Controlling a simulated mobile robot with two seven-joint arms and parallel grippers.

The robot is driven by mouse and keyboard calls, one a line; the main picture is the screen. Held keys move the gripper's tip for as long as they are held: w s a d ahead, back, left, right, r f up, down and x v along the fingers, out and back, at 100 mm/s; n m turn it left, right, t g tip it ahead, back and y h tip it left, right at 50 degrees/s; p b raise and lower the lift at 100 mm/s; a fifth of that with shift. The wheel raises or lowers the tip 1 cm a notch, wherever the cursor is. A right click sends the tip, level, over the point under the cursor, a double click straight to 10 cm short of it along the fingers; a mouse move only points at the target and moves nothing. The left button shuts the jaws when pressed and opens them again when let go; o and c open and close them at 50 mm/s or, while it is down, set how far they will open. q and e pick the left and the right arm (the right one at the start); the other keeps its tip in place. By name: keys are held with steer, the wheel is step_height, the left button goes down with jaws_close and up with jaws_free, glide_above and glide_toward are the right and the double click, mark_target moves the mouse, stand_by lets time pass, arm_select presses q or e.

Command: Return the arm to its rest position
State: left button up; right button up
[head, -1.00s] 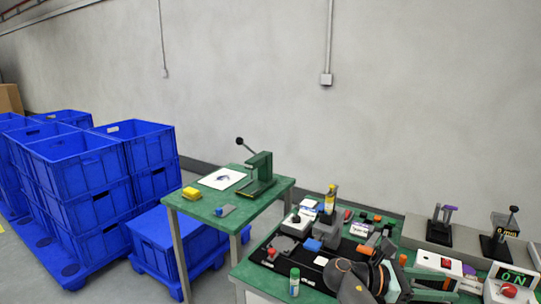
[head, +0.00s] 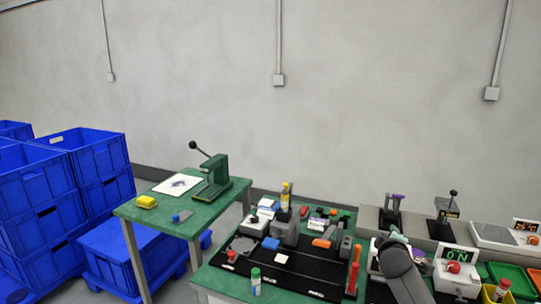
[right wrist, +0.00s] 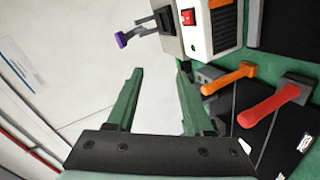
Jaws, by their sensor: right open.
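My right arm comes in from the bottom right of the head view. Its gripper (head: 393,240) is small there and partly hidden by my own dark arm link, at the right end of the green workbench. In the right wrist view the right gripper (right wrist: 160,76) has its two green fingers wide apart with nothing between them. A pale surface with thin lines shows between and beyond them. My left gripper is in neither view.
A white box with a red switch (right wrist: 196,32), a purple-handled clamp (right wrist: 125,38), an orange handle (right wrist: 228,78) and a red handle (right wrist: 270,104) lie near the fingers. A green side table (head: 200,222) and blue crates (head: 95,165) stand left.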

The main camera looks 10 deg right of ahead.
steer(key=w+a+r+m+t+y, duration=0.4)
steer(key=a+r+m+t+y, duration=0.15)
steer(key=a, duration=0.25)
steer(key=s+a+f+g+y, duration=0.1)
steer(key=s+a+f, duration=0.2)
steer(key=s+f, duration=0.3)
steer(key=s+a+f+n+g+y, duration=0.1)
steer(key=s+a+f, duration=0.3)
steer(key=f, duration=0.4)
steer(key=s+a+f+g+y, duration=0.1)
steer(key=s+a+f+g, duration=0.15)
steer(key=s+f, duration=0.35)
steer(key=s+a+f+g, duration=0.1)
steer(key=s+a+f, duration=0.2)
steer(key=s, duration=0.5)
steer(key=s+a+f+g, duration=0.1)
steer(key=s+a+f, duration=0.2)
steer(key=s+f, duration=0.2)
steer(key=s+a+f+m+g+y, duration=0.1)
steer(key=s+a+f, duration=0.2)
steer(key=s, duration=0.9)
steer(key=shift+a+f+g, duration=0.15)
steer(key=shift+f+g, duration=0.15)
steer(key=shift+f, duration=0.2)
